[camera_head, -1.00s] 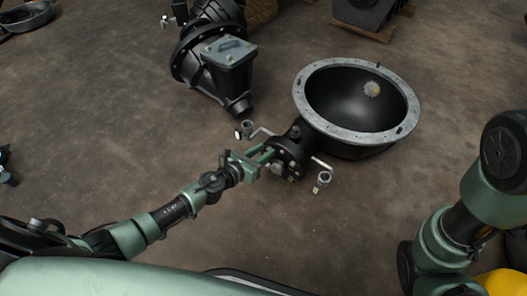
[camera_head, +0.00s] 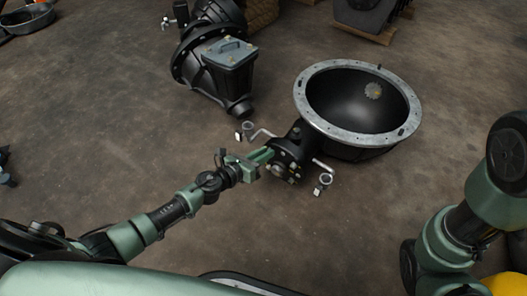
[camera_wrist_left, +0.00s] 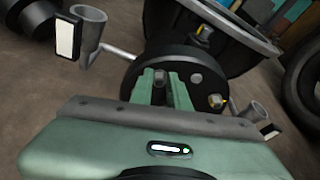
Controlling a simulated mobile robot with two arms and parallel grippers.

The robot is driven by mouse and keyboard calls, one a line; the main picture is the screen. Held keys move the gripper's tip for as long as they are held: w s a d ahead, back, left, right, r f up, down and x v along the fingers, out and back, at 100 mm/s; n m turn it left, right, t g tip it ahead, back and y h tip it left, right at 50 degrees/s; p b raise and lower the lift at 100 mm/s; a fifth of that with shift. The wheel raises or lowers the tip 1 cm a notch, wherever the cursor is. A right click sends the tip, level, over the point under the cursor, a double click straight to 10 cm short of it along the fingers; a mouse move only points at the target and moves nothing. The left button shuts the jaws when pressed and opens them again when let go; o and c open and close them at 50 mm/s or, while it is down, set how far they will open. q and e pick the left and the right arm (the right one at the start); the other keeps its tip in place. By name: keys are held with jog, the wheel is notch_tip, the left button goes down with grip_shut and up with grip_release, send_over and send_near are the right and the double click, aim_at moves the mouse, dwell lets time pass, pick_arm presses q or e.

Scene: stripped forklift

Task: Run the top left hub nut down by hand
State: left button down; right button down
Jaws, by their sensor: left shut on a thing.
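The black round hub (camera_head: 291,163) stands at the end of the short neck on the big housing, with bright nuts on its face. My left gripper (camera_head: 268,152) reaches its upper left side, fingers shut at the face. In the left wrist view the hub (camera_wrist_left: 190,62) is straight ahead, and my left gripper's green fingers (camera_wrist_left: 172,82) are together at the face. They hide most of the top left hub nut, which they grip. My right gripper is out of view.
The large bowl-shaped housing (camera_head: 326,127) with a pale rim lies behind the hub. Bent rods with ring ends (camera_head: 325,179) stick out on both sides of the hub. A black gear unit (camera_head: 222,75) stands farther back left. The floor in front is clear.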

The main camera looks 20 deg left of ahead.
pick_arm(q)
jog(key=c, duration=1.5)
grip_release()
jog(key=shift+c, duration=0.2)
